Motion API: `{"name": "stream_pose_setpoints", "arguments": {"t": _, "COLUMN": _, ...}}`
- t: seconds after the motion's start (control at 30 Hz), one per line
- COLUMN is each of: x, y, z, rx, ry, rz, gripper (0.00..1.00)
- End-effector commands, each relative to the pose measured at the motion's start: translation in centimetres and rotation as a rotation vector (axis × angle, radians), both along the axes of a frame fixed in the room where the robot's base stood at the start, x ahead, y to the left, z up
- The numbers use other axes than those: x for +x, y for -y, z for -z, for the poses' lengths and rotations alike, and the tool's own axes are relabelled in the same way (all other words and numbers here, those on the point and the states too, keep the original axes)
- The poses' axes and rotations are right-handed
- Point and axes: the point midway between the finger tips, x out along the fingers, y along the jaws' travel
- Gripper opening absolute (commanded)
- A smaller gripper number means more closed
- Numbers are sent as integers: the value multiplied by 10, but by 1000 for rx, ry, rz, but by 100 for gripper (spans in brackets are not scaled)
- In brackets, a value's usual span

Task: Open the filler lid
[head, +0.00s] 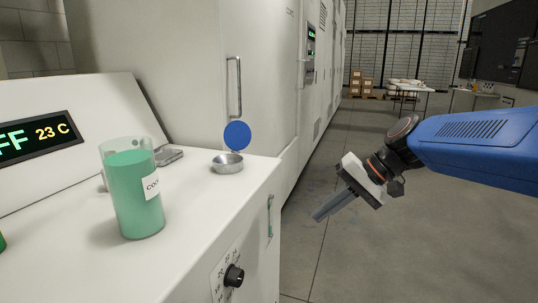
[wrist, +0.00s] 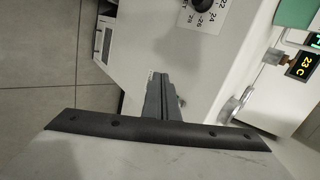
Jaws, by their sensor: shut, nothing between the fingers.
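The filler is a shallow round metal cup (head: 227,163) on the top of the white machine, near its back right corner. Its round blue lid (head: 237,135) stands upright at the cup's back edge, and the cup's mouth is uncovered. In the wrist view a round metal piece (wrist: 236,104), probably the filler cup, shows partly at the machine's edge; I cannot make out the lid there. My gripper (head: 316,216) is shut and empty, to the right of the machine and below its top, apart from cup and lid. Its closed fingers also show in the wrist view (wrist: 159,78).
A clear jug of green coolant (head: 136,190) stands on the machine top (head: 200,215), left of the cup. A display (head: 42,134) reads 23 C. A dial (head: 234,276) is on the front face. A tall white cabinet (head: 170,70) stands behind. The floor (head: 350,260) at right is clear.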

Motion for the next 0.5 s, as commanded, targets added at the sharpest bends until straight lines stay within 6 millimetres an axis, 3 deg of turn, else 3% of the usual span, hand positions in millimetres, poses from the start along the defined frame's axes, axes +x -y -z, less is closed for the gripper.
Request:
{"name": "stream_pose_setpoints", "arguments": {"t": 0.2, "x": -61, "y": 38, "z": 34, "rx": -198, "ry": 63, "rz": 2, "gripper": 0}}
{"name": "stream_pose_setpoints", "arguments": {"t": 0.5, "x": -130, "y": 96, "z": 81, "rx": -467, "ry": 165, "rz": -4, "gripper": 0}}
